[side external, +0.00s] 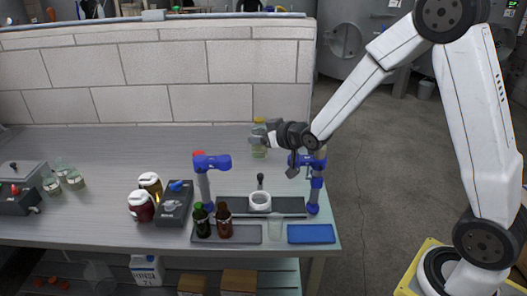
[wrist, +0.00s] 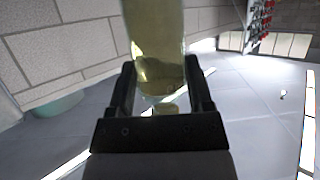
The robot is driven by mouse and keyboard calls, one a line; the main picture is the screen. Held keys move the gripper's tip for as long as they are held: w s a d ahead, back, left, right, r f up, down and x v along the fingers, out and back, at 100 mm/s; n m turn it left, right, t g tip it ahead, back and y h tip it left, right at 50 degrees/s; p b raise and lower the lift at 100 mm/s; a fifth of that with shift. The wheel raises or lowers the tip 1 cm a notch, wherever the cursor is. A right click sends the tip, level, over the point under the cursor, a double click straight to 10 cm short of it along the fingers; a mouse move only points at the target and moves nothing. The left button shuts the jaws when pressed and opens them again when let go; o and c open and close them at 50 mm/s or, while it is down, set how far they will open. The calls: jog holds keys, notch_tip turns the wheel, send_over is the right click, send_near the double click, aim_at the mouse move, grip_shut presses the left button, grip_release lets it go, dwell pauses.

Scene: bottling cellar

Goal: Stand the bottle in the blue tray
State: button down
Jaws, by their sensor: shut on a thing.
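A clear bottle with yellow-green contents (side external: 259,150) is held by my gripper (side external: 264,139) near the back wall, behind the trays, roughly upright. In the side view I cannot tell how far its base is above the bench. The blue tray (side external: 311,234) lies at the bench's front right corner, empty, to the right of and nearer the camera than the bottle.
Jars (side external: 141,206) and a switch box (side external: 174,205) stand left.

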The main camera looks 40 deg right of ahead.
aim_at(259, 118)
jog(key=shift+r, duration=0.1)
jog(key=shift+r, duration=0.45)
jog(key=r, duration=0.4)
jog(key=shift+s+d+r, duration=0.1)
jog(key=shift+d+r, duration=0.1)
jog(key=shift+d, duration=0.1)
jog(key=s+d+n+g+y, duration=0.1)
jog(key=s+d+n+y, duration=0.25)
jog(key=s, duration=0.65)
jog(key=s+d+n+g+y, duration=0.1)
jog(key=s+d+n+y, duration=0.2)
jog(key=s, duration=0.7)
notch_tip(259, 118, down, 17)
jog(key=a, duration=0.1)
jog(key=shift+s+a+y, duration=0.15)
jog(key=shift+s+y, duration=0.05)
jog(key=shift+y, duration=0.15)
jog(key=shift+f, duration=0.1)
jog(key=shift+f, duration=1.9)
